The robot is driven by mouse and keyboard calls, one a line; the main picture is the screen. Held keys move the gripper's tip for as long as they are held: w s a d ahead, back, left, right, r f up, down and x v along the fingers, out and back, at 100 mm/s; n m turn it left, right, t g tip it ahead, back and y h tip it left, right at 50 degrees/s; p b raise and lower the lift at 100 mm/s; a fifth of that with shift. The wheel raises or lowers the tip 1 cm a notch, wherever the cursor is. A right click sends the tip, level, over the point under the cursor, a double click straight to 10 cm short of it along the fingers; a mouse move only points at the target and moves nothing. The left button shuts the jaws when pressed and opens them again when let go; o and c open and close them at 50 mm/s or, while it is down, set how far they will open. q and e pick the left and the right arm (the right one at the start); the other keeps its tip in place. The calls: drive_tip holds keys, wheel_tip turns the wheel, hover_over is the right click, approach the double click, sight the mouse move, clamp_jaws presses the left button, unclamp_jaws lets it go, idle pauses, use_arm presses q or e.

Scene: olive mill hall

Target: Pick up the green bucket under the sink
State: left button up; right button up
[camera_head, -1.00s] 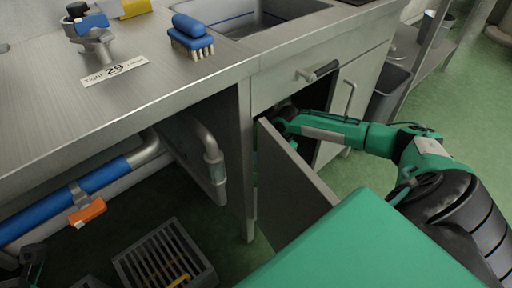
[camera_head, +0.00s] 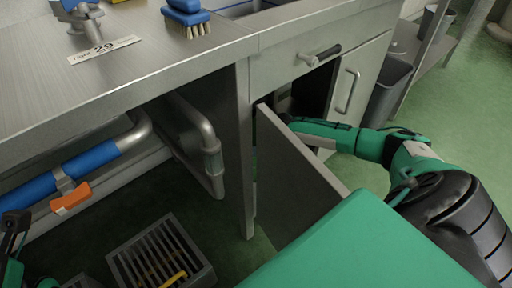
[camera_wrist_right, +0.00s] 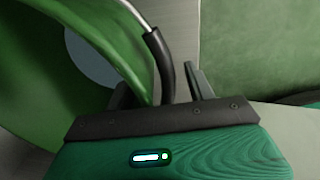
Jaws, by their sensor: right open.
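The green bucket (camera_wrist_right: 50,70) fills the left of the right wrist view, seen from very close. Its wire handle carries a black grip (camera_wrist_right: 160,60). My right gripper (camera_wrist_right: 158,88) is open, and the black grip runs down between its two dark fingers. I cannot tell whether they touch it. In the head view my right arm reaches behind the open cabinet door (camera_head: 290,185) under the sink (camera_head: 240,9). The door hides the bucket and the right gripper there. A dark part of my left arm shows at the left edge, and its jaws cannot be made out.
The steel counter (camera_head: 150,70) has a blue brush (camera_head: 186,18) near its edge. A grey bin (camera_head: 389,88) stands right of the cabinet. Green floor is free at right.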

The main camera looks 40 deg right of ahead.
clamp_jaws()
drive_tip(key=shift+w+r, duration=0.1)
drive_tip(key=shift+r, duration=0.05)
idle(0.4)
